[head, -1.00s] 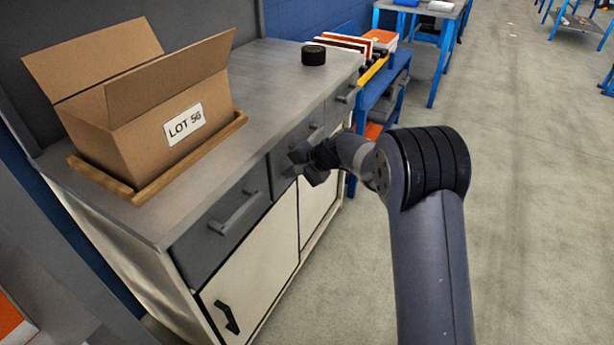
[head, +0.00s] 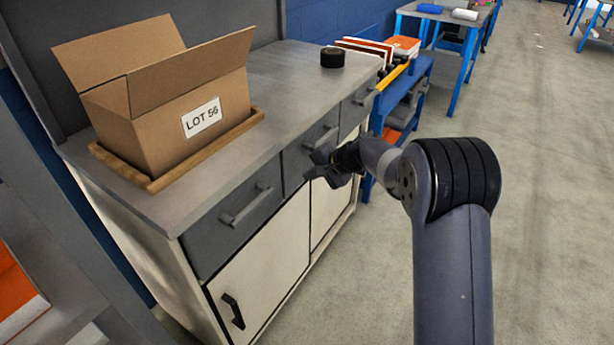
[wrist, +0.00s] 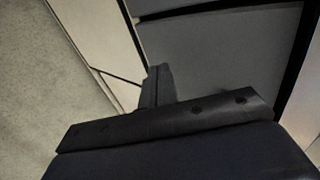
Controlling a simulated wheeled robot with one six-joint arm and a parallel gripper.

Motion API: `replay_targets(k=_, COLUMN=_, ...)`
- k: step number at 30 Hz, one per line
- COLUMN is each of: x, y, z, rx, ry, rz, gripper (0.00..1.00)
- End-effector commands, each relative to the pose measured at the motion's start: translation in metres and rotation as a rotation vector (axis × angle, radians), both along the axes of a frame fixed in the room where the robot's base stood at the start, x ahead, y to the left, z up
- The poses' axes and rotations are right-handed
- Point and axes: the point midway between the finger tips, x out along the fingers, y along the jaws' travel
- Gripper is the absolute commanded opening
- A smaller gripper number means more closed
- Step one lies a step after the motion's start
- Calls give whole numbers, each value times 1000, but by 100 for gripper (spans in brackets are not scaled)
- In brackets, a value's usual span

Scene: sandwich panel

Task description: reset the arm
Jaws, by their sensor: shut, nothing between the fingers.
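My gripper (head: 326,166) is in front of the cabinet's drawer fronts in the head view, at about the height of the drawers. In the wrist view its fingers (wrist: 156,84) are together with nothing between them. Behind them are a grey drawer front (wrist: 215,45) and a pale door panel. I cannot tell exactly how far the fingertips are from the cabinet.
An open cardboard box (head: 170,115) labelled LOT 56 sits on a wooden tray (head: 205,152) on the cabinet top (head: 275,95). A black round object (head: 332,57) stands farther back. A blue bench (head: 415,75) adjoins the cabinet. The floor at right is clear.

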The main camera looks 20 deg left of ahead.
Motion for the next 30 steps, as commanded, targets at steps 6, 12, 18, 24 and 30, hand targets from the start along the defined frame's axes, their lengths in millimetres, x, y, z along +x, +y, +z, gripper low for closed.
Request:
replay_targets(k=6, x=-11, y=-39, z=36, rx=-1, ry=0, rz=-2, gripper=0)
replay_targets(k=12, x=-20, y=-63, z=58, rx=-3, ry=1, rz=0, gripper=0)
replay_targets(k=18, x=-23, y=-73, z=66, rx=-3, ry=3, rz=1, gripper=0)
replay_targets(k=24, x=-24, y=-73, z=66, rx=-4, ry=4, rz=2, gripper=0)
replay_targets(k=30, x=-23, y=-71, z=64, rx=-4, ry=4, rz=2, gripper=0)
